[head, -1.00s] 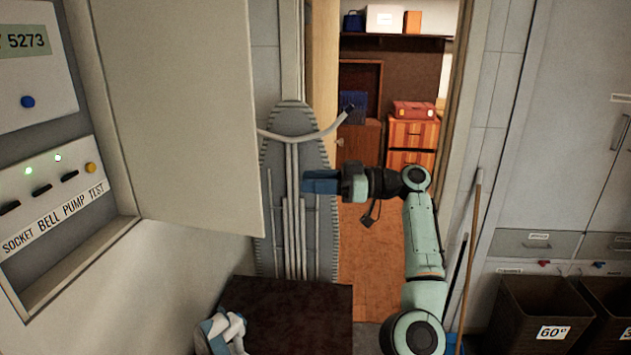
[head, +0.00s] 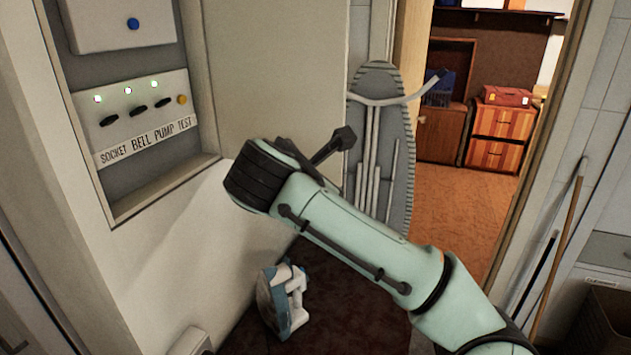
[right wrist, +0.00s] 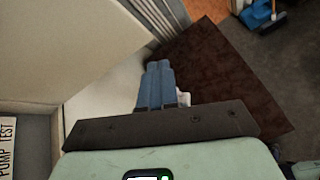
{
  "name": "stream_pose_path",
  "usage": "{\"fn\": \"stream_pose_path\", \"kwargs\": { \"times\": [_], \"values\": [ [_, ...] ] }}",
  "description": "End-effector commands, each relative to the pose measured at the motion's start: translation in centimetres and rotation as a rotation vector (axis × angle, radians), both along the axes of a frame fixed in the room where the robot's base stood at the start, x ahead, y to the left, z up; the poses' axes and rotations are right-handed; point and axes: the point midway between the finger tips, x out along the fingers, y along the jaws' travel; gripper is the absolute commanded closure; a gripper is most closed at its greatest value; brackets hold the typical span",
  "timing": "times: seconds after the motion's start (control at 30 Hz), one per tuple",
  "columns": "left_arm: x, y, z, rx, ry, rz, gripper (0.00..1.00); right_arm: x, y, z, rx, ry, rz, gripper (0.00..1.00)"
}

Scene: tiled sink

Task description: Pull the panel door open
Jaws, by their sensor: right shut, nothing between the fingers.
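The panel door (head: 275,75) is a plain cream panel standing open, out from the right side of a wall recess. The recess holds a switch panel (head: 140,115) with several lights and the label SOCKET BELL PUMP TEST. My right arm comes in from the lower right, its dark wrist in front of the door's lower part. My right gripper's fingers are hidden in the head view. In the right wrist view the blue fingers (right wrist: 158,82) are together and empty, with the door (right wrist: 70,45) up and left of them. Whether they touch it I cannot tell. My left gripper is not in view.
A blue and white iron (head: 285,300) stands on a dark brown surface (head: 330,290) below. An ironing board (head: 385,120) leans behind the door. An open doorway with drawers (head: 500,135) is beyond. Broom handles (head: 560,245) lean at the right.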

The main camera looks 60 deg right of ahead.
Motion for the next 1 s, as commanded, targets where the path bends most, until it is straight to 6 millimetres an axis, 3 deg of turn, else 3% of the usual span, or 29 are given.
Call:
{"fn": "stream_pose_path", "kwargs": {
  "times": [0.1,0.2,0.4,0.57,1.0],
  "values": [
    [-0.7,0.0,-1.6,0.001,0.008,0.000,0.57,2.7,2.8,-0.6,-0.263,0.245,0.027,1.00],
    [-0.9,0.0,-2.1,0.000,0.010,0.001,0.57,4.4,4.7,-0.6,-0.415,0.366,0.044,1.00],
    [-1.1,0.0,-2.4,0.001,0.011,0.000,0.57,5.8,6.1,-0.4,-0.537,0.453,0.060,1.00],
    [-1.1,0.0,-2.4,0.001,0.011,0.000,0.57,5.7,4.3,-0.3,-0.538,0.453,0.057,1.00],
    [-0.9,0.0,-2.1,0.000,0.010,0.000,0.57,5.3,-4.7,-0.2,-0.535,0.449,0.058,1.00]
  ]
}}
